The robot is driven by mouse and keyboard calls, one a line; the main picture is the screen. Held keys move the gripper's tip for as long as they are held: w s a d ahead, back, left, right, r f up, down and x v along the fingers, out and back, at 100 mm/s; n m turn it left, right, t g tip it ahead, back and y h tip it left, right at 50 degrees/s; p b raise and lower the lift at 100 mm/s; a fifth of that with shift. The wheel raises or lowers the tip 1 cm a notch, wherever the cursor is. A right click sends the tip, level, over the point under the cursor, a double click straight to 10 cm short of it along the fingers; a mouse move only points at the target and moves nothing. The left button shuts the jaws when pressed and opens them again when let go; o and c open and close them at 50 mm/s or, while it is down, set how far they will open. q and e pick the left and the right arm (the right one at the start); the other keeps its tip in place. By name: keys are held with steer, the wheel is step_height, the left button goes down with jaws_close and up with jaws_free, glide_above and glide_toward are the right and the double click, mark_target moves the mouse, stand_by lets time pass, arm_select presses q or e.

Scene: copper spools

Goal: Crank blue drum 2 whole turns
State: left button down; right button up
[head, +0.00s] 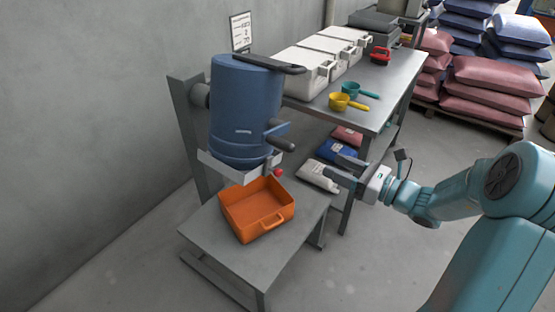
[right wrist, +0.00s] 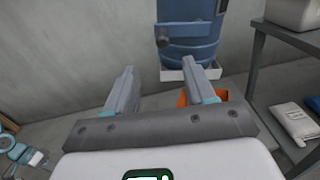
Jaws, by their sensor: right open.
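The blue drum (head: 235,112) hangs upright in a grey frame by the wall. A dark crank handle (head: 281,144) sticks out from its side, and it also shows in the right wrist view (right wrist: 163,40). A dark bar lies across the drum's top. My right gripper (head: 333,164) is open and empty, to the right of the crank handle and apart from it. In the right wrist view its spread fingers (right wrist: 168,72) point toward the drum (right wrist: 190,28). My left gripper does not show in the head view.
An orange bin (head: 231,222) stands on the low stand under the drum, near a red knob (head: 278,172). A metal table (head: 385,98) with white containers, yellow and teal scoops (head: 350,92) is behind. Bags (head: 318,175) lie on its lower shelf. Stacked sacks stand back right.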

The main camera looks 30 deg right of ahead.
arm_select(q)
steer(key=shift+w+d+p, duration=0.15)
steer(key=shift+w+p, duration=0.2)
steer(key=shift+p, duration=0.05)
arm_select(e)
glide_toward(268, 138)
steer(key=x, duration=0.6)
steer(key=shift+w+d+f, duration=0.15)
steer(key=shift+d+f, duration=0.2)
steer(key=shift+d, duration=0.05)
jaws_close()
